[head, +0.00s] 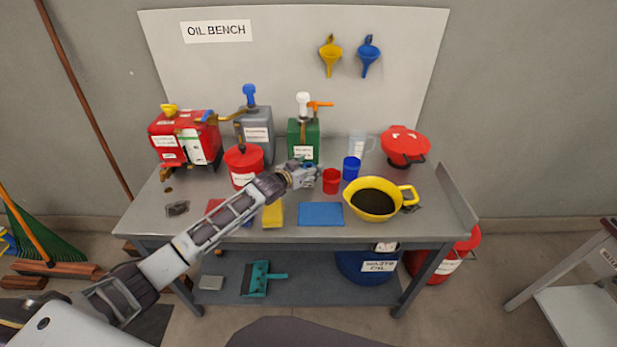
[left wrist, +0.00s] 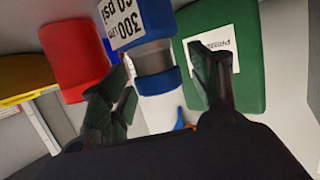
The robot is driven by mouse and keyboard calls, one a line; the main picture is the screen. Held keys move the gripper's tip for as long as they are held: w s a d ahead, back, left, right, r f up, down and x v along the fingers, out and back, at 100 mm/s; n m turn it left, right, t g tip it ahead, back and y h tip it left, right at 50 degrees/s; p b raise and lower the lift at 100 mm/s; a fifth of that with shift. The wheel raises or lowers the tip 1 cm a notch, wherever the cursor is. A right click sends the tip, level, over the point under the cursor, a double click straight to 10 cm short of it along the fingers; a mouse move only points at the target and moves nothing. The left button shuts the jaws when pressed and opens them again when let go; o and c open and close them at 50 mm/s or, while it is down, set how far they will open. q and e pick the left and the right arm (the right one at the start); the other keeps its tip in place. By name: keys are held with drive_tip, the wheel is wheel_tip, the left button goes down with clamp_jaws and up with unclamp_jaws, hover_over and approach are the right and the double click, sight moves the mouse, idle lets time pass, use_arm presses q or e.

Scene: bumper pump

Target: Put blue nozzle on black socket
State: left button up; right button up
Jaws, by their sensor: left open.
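A small blue tip (head: 207,116), possibly the blue nozzle, shows by the brass spout above the red container. I cannot make out a black socket for certain. My left gripper (head: 307,173) is over the bench, in front of the green pump can (head: 301,143) and left of the red cup (head: 331,181). In the left wrist view its dark fingers (left wrist: 165,95) are open. A blue and white piece with blue bands (left wrist: 155,83) shows between or beyond them; contact is unclear. My right gripper is not in view.
The grey pump can (head: 257,131), red bucket (head: 243,165), blue cup (head: 351,168) and yellow basin (head: 371,201) of dark oil crowd the bench. Blue and yellow pads lie at the front. A clear jug (head: 358,144) and red funnel-like vessel (head: 405,143) stand at back right.

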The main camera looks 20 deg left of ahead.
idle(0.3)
use_arm(q)
drive_tip(key=c, duration=1.3)
drive_tip(key=shift+c, duration=0.2)
drive_tip(key=shift+r, duration=0.2)
